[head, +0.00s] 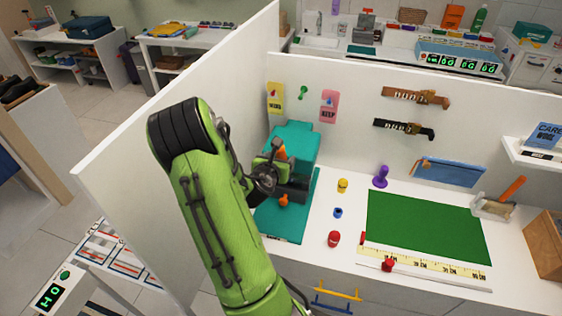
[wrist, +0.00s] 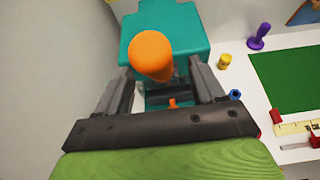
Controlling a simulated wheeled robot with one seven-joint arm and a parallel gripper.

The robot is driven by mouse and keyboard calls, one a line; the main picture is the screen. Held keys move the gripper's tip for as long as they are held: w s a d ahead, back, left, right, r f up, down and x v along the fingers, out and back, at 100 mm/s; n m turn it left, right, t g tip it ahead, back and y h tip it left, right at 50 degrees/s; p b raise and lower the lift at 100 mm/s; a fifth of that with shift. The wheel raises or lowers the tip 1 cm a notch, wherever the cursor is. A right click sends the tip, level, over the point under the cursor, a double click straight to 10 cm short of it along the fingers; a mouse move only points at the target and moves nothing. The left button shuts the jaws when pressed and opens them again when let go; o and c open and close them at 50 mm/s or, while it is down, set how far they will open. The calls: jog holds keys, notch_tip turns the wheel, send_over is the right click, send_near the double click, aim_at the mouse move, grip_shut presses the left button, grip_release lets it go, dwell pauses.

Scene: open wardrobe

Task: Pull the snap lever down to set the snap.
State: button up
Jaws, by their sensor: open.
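The snap press is a teal machine (head: 297,135) on a teal base mat (head: 283,232), against the partition at the left of the counter. It fills the top of the wrist view (wrist: 185,25). Its lever ends in an orange knob (head: 281,149), which looks large in the wrist view (wrist: 151,52). My gripper (head: 287,177) is in front of the press. In the wrist view, its two open fingers (wrist: 160,75) stand on either side of the knob, with no clear contact. A smaller orange part (head: 284,200) shows lower down, also between the fingers (wrist: 172,102). The snap itself is hidden.
The white partition (head: 185,120) rises close on the left of my arm. To the right stand yellow (head: 342,185), blue (head: 338,212) and red (head: 333,238) small items and a purple stamp-like piece (head: 381,178). A green mat (head: 425,228) lies beyond, with a ruler (head: 440,268).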

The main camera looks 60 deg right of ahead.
jog(key=b+v, duration=0.8)
dwell(0.6)
dwell(0.4)
